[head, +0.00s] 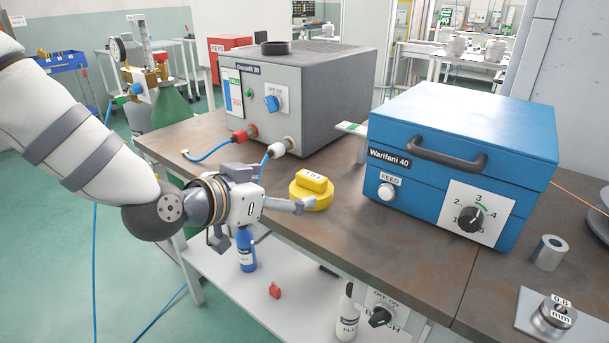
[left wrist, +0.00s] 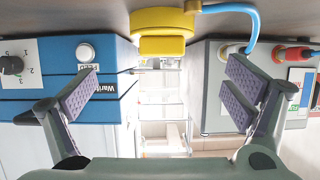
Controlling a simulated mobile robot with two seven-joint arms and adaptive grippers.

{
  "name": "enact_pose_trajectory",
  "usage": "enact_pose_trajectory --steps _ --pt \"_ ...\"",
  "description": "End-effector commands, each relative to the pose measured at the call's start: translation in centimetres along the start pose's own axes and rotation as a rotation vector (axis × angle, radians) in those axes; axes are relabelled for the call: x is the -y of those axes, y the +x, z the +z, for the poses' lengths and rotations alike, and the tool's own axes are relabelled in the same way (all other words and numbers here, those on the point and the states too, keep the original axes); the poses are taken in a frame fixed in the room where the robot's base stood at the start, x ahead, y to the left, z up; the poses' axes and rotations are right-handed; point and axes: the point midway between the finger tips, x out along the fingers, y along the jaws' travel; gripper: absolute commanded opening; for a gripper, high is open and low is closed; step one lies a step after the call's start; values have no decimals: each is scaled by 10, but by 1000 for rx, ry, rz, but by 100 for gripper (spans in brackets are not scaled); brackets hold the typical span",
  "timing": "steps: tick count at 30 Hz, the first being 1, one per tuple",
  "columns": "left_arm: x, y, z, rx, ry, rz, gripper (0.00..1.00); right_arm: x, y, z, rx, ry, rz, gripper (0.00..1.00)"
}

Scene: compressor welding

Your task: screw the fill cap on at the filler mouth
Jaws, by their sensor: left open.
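The yellow fill cap (head: 311,196) lies on the brown bench with its labelled grip bar upward. It also shows at the top centre of the left wrist view (left wrist: 160,20). A black ring (head: 275,48), which looks like the filler mouth, sits open on top of the grey machine (head: 330,95). My left gripper (head: 265,222) is open and empty at the bench's front edge, just in front of the cap. In the left wrist view its padded fingers (left wrist: 160,97) are wide apart, with the cap beyond them. My right gripper is out of view.
A blue machine (head: 465,135) stands to the right of the cap. Red and white hose connectors (head: 285,147) with blue hoses stick out from the grey machine. A lower shelf (head: 215,265) holds a blue bottle (head: 246,250).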

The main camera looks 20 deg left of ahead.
Motion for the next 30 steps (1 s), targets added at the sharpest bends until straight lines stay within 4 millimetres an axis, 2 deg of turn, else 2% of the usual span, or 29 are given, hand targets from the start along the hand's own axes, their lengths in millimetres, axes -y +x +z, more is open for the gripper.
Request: enact_pose_trajectory --steps 1,4,11,16,19,25,26,30 --pt "0 15 10 15 -3 3 96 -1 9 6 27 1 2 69" --pt "0 39 12 17 -4 2 96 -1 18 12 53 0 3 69" --pt "2 71 10 15 -5 1 96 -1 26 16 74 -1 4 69" --pt "8 103 11 15 -5 2 96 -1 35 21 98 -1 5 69" --pt "8 112 10 13 -5 0 96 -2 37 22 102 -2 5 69" --pt "8 112 6 9 -5 0 96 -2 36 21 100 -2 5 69" --pt "8 112 6 9 -5 0 91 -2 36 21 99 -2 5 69" --pt "8 112 6 10 -5 0 59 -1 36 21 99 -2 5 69"
